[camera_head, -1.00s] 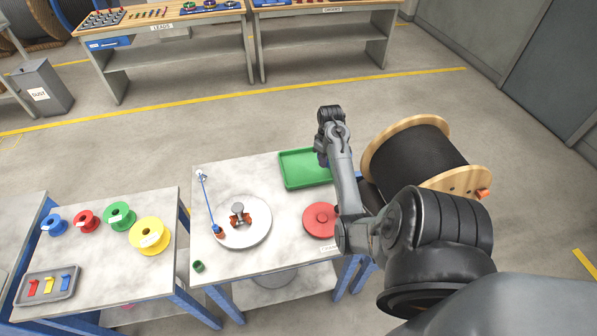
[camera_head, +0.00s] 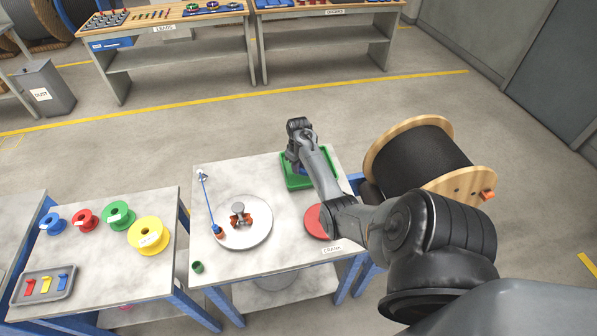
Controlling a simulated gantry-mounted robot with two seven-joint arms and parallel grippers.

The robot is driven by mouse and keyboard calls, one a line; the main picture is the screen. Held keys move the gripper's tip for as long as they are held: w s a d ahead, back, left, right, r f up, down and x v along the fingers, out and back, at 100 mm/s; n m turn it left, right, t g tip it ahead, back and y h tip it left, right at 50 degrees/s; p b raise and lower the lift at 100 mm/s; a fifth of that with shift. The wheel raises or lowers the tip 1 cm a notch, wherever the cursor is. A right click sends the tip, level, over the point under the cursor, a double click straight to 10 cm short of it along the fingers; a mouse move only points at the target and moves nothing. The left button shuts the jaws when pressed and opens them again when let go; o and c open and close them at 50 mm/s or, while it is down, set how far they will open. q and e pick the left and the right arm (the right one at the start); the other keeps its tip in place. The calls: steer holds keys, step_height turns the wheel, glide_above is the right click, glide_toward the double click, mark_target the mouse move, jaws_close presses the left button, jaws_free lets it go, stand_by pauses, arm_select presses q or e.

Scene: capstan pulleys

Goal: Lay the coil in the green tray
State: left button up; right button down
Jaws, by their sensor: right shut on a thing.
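The green tray (camera_head: 296,183) lies at the back right of the middle table, partly covered by my right arm. My right gripper (camera_head: 293,161) points down over the tray's back left part. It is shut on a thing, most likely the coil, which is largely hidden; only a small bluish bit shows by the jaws. I cannot tell whether the held thing touches the tray floor. My left gripper is not in view.
A round pale plate (camera_head: 257,235) with a copper-coloured capstan (camera_head: 240,215) stands left of the tray. A red disc (camera_head: 313,222) sits in front of the tray, partly under my arm. A large black cable reel (camera_head: 420,165) stands right of the table.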

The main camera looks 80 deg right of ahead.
step_height(320, 180, down, 2)
steer(key=shift+f, duration=0.2)
steer(key=shift+f, duration=0.15)
steer(key=c, duration=1)
jaws_free()
